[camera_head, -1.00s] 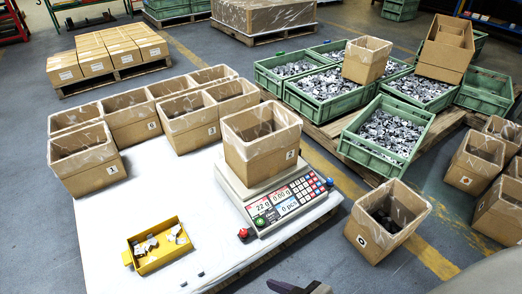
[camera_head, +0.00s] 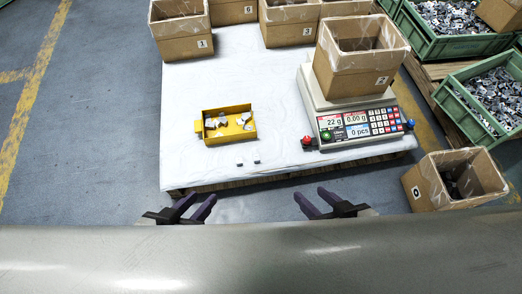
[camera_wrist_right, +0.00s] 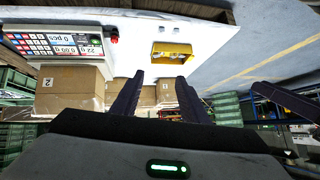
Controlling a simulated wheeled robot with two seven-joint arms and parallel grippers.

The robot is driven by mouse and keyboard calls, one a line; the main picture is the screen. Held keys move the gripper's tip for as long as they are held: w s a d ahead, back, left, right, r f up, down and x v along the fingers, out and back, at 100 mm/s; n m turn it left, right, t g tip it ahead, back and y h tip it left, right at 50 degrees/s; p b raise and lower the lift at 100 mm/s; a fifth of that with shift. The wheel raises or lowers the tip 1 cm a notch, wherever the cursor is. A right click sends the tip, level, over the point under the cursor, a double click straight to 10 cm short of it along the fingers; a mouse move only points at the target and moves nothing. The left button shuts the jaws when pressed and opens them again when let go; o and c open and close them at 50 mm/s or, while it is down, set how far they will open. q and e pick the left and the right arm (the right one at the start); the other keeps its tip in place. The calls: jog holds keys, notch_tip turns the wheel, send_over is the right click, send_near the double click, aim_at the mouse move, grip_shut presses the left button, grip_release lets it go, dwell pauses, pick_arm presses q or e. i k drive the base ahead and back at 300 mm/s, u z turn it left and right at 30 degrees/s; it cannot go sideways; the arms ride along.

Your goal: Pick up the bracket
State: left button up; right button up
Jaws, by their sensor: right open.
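Several small grey metal brackets (camera_head: 221,121) lie in a yellow tray (camera_head: 229,138) on the white-topped table. The tray also shows in the right wrist view (camera_wrist_right: 172,60). My left gripper (camera_head: 206,196) is open and empty in front of the table's near edge, below and left of the tray. My right gripper (camera_head: 308,192) is open and empty, in front of the same edge and right of the tray. Its two fingers show apart in the right wrist view (camera_wrist_right: 158,82), with nothing between them. Neither gripper touches a bracket.
A counting scale (camera_head: 352,125) carrying a cardboard box (camera_head: 355,75) stands right of the tray. Two small dark pieces (camera_head: 257,162) lie near the front edge. Cardboard boxes (camera_head: 184,45) line the back. Another box (camera_head: 425,190) stands at the right.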

aim_at(256, 160)
jog(key=u, duration=3.35)
jog(key=k, duration=1.45)
jog(key=z, duration=1.45)
jog(key=i, duration=1)
